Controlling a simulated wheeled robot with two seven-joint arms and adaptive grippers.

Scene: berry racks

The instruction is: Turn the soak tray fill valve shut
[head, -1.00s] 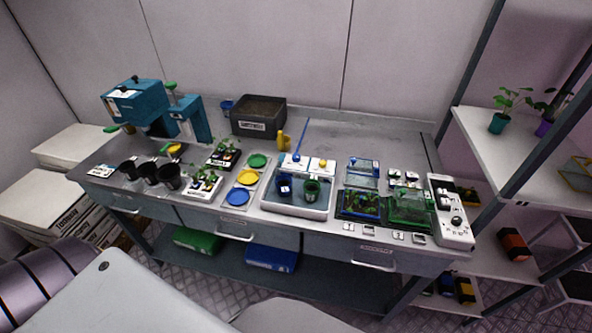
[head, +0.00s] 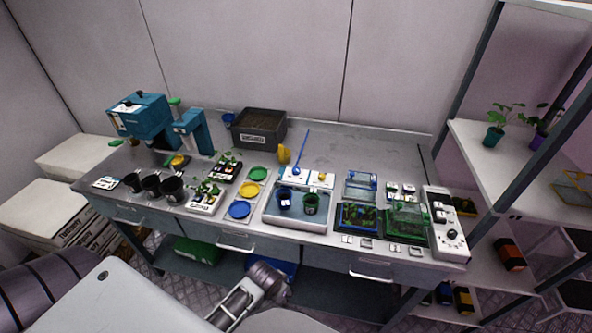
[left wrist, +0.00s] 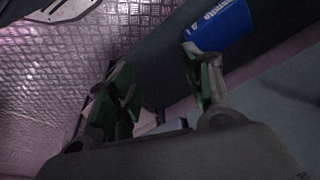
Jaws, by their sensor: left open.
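My left gripper (head: 233,305) is low in front of the bench, well below and apart from the tray. In the left wrist view its green-padded fingers (left wrist: 160,80) are apart with nothing between them. My right gripper is not in view.
A blue bag (left wrist: 218,27) lies on the lower shelf near my left gripper, beside a green bag (head: 197,250). Drawer handles (head: 236,247) jut from the bench front.

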